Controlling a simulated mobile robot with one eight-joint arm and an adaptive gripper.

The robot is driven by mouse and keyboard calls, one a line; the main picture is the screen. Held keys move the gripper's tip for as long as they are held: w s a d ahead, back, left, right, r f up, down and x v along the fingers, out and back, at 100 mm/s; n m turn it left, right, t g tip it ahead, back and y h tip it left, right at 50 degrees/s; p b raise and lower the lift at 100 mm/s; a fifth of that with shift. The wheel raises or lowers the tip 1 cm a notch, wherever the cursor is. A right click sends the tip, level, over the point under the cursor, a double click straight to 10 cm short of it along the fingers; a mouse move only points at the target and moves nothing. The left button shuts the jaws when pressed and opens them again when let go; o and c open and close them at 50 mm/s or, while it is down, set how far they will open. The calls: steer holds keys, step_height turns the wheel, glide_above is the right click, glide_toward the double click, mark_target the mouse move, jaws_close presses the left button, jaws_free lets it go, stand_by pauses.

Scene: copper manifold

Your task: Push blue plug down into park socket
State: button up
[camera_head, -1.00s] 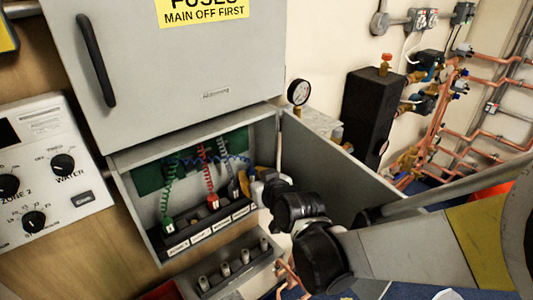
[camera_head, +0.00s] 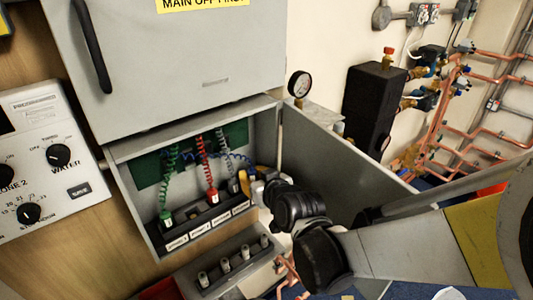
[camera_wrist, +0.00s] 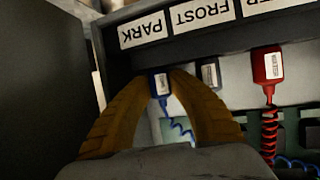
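The blue plug (camera_wrist: 160,84) sits between my gripper's two orange-brown fingers in the wrist view, which shows the labels upside down. My gripper (camera_wrist: 163,76) appears shut on it. The plug's end meets the edge of the dark socket rail (camera_wrist: 200,48), near the PARK label (camera_wrist: 140,30). How deep it sits in the park socket cannot be told, as the socket opening is hidden. A blue coiled cord (camera_wrist: 180,128) trails from the plug. In the head view my gripper (camera_head: 247,182) is at the right end of the rail and hides the plug.
A grey plug (camera_wrist: 210,74) stands close beside my finger, with a red plug (camera_wrist: 267,65) further along. A green plug (camera_head: 166,217) is at the rail's left end. The open box door (camera_head: 340,165) is close to my arm on the right.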

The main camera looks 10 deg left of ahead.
steer(key=o, duration=0.4)
steer(key=v, duration=1.2)
